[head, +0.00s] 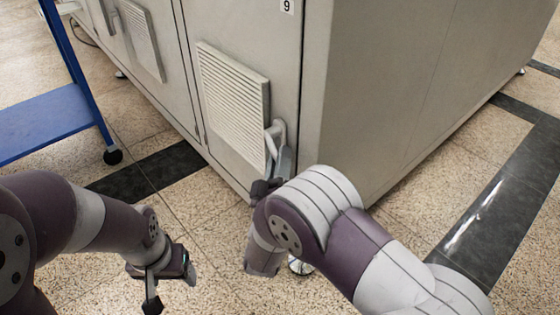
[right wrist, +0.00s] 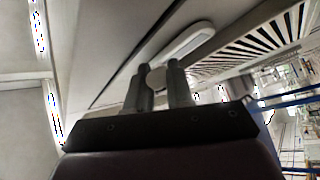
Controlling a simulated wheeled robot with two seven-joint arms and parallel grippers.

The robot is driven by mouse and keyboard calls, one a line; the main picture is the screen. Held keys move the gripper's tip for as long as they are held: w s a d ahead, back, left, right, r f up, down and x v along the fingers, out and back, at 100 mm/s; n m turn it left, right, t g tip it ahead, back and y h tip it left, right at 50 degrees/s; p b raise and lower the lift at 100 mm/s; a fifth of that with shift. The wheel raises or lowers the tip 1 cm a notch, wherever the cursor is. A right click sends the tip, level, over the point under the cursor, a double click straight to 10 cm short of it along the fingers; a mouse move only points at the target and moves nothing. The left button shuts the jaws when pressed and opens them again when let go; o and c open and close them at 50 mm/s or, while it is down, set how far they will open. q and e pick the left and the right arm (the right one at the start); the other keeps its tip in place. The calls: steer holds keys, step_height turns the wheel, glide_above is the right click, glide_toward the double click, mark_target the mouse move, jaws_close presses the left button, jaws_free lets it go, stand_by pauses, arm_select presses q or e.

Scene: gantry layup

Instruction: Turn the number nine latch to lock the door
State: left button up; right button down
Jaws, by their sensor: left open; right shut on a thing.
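The number nine door (head: 248,70) is a grey cabinet door under a small "9" label (head: 287,5). It looks closed against the cabinet. Its latch (head: 277,132) is a pale handle at the door's right edge, beside the vent. In the right wrist view the latch (right wrist: 187,40) is a light rounded bar running up from between the fingers. My right gripper (right wrist: 158,80) is shut on the latch. In the head view my right wrist hides the lower latch. My left gripper (head: 165,285) is open and empty above the floor, left of the cabinet corner.
A vent panel (head: 232,100) stands out from the door, left of the latch. A blue wheeled cart (head: 45,120) stands at the left. The cabinet's side wall (head: 420,80) is plain. Speckled floor (head: 215,230) is free in front.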

steer(key=c, duration=1.1)
jaws_free()
steer(key=p+v, duration=0.5)
steer(key=v, duration=0.7)
steer(key=shift+s, duration=0.3)
